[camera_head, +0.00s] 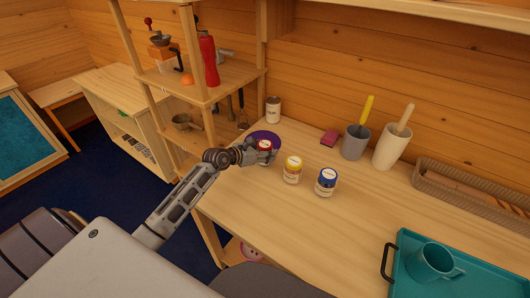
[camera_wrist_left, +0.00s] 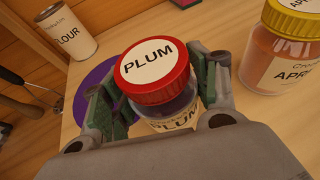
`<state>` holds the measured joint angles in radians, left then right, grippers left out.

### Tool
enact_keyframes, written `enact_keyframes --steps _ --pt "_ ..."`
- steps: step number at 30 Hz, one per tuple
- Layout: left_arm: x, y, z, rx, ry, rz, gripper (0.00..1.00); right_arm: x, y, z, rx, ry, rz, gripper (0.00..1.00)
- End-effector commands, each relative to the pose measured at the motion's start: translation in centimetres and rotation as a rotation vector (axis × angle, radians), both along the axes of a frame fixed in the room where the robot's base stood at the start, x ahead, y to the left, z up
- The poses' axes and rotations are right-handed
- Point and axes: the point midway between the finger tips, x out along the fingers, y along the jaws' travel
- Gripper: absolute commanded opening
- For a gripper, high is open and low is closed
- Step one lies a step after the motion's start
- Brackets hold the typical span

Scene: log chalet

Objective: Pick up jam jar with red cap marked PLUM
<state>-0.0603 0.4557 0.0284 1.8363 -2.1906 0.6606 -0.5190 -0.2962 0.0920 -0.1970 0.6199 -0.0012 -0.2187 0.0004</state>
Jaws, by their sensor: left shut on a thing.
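The jam jar with the red cap marked PLUM (camera_wrist_left: 152,72) sits between the fingers of my left gripper (camera_wrist_left: 160,105) in the left wrist view. The fingers are closed on its sides. In the head view the jar's red cap (camera_head: 265,145) shows at the end of my left arm, with my left gripper (camera_head: 262,152) around it. The jar looks upright, by the purple round mat (camera_head: 258,135). Whether its base touches the table is hidden. My right gripper is not in view.
A yellow-capped jar (camera_head: 292,170) and a blue-capped jar (camera_head: 326,182) stand to the right on the table (camera_head: 310,225). A flour tin (camera_head: 273,110) stands behind. Two utensil pots, a grey one (camera_head: 355,143) and a white one (camera_head: 391,148), and a teal tray (camera_head: 410,285) are further right.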

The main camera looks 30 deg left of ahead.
Motion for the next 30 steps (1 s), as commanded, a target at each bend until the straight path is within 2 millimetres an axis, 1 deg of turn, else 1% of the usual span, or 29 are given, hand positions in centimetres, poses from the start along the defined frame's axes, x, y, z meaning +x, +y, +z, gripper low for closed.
enact_keyframes --steps 8,15,21,25,30 --pt "0.1 0.0 2.7 0.001 -0.007 -0.001 0.22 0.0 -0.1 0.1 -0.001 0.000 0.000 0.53" --pt "0.1 0.0 6.2 0.001 -0.008 -0.001 0.22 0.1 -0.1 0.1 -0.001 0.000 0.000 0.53" --pt "0.1 0.0 8.7 0.001 -0.006 0.000 0.22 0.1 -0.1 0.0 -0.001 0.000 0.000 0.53" --pt "0.1 0.0 9.6 0.000 -0.005 0.000 0.22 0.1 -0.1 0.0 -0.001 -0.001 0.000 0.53" --pt "0.1 0.0 10.0 0.000 -0.003 0.001 0.22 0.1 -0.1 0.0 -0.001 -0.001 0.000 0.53"
